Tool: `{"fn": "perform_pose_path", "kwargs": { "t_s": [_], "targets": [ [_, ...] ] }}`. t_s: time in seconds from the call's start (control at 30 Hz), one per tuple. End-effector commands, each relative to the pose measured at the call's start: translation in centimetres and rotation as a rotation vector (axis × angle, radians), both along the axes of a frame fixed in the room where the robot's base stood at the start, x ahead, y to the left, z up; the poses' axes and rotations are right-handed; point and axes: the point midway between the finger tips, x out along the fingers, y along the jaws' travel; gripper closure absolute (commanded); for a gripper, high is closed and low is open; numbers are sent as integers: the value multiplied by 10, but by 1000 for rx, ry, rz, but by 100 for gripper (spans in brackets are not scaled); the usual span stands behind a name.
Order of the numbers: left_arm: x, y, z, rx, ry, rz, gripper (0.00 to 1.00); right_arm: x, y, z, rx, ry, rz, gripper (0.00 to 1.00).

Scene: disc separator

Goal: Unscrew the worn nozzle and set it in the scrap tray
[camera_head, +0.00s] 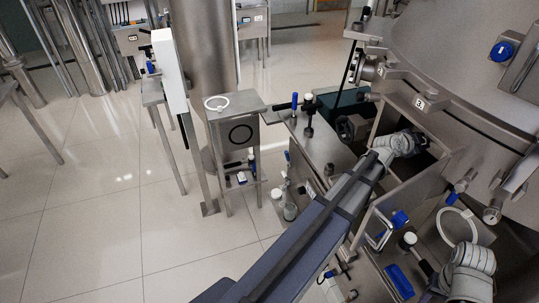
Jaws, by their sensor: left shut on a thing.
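My left arm comes in from the bottom and reaches up to the right, to the side of the big steel separator housing (440,70). My left gripper (421,143) is at its far end, small and dark against the shaded opening under the housing. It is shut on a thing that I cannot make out. I cannot pick out the worn nozzle for sure. A blue tray (400,281) lies at the lower right; I cannot tell if it is the scrap tray. My right arm's grey wrist joints show at the lower right, but its gripper cannot be made out.
A steel stand (238,132) with a white ring (216,103) on top is left of my left arm. Another white ring (458,226) is at the right, near a pipe end (492,213). Steel panels and blue-handled fittings crowd both sides of my arm. The tiled floor (100,220) at left is clear.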

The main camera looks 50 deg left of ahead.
Motion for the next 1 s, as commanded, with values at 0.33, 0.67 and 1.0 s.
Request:
{"fn": "perform_pose_path", "kwargs": {
  "t_s": [0.33,0.67,1.0],
  "targets": [
    [0,0,0,0,1,-1,100,0,0,0,0,0,0,50],
    [1,3,1,-266,97,-1,100,0,0,10,0,0,0,50],
    [3,5,2,-419,151,0,100,0,0,13,0,0,0,50]
  ]
}}
